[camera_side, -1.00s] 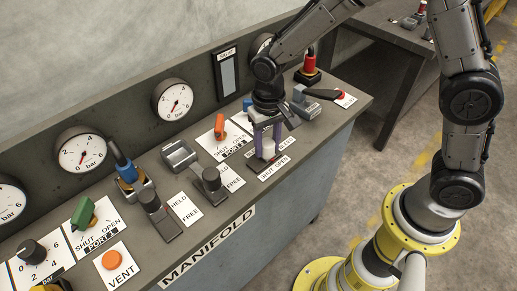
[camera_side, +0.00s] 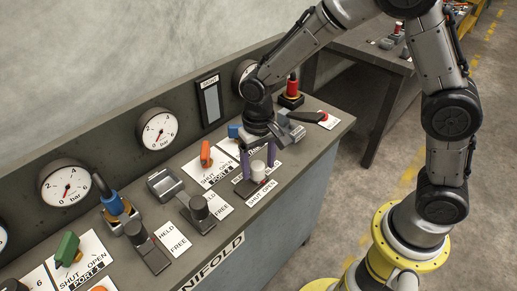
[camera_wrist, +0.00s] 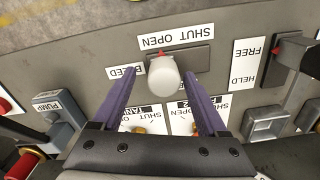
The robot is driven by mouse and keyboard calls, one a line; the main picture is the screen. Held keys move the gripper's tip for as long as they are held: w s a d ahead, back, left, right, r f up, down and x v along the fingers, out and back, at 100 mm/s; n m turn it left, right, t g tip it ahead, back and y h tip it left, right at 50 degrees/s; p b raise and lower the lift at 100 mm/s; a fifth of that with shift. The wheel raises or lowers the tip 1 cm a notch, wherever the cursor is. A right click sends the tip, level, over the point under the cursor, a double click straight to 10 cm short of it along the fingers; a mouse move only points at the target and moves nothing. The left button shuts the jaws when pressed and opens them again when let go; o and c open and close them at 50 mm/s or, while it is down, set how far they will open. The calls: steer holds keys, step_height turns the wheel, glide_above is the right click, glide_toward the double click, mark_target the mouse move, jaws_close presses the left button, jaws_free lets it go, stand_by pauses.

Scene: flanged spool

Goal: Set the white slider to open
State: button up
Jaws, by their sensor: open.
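The white slider (camera_side: 258,171) is an upright pale knob on a dark track plate on the panel top. In the wrist view, the white slider (camera_wrist: 164,78) sits near the OPEN end of its SHUT/OPEN label (camera_wrist: 172,38), with bare track towards SHUT. My gripper (camera_side: 258,163) points down with two purple fingers, one on each side of the knob. In the wrist view my gripper (camera_wrist: 160,75) is open, with gaps visible between the fingers and the knob. The knob's foot is partly hidden in the wrist view.
A black lever with a HELD/FREE label (camera_side: 218,202) stands left of the slider. An orange valve handle (camera_side: 206,153) is behind it. The panel's front edge is close to the label.

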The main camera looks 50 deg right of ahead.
mark_target(259, 162)
step_height(259, 162, up, 14)
steer(key=shift+f, duration=0.25)
stand_by(0.3)
steer(key=s+d+r+m+t, duration=0.1)
steer(key=s+d+r+t, duration=0.2)
steer(key=s+d+r, duration=0.5)
steer(key=s+d+f+n+t, duration=0.1)
steer(key=s+f+n, duration=0.1)
steer(key=s, duration=0.4)
steer(key=s+d+f+n+t, duration=0.1)
steer(key=s+f+n, duration=0.1)
steer(key=s, duration=0.4)
steer(key=shift+d+t, duration=0.25)
steer(key=shift+t, duration=0.05)
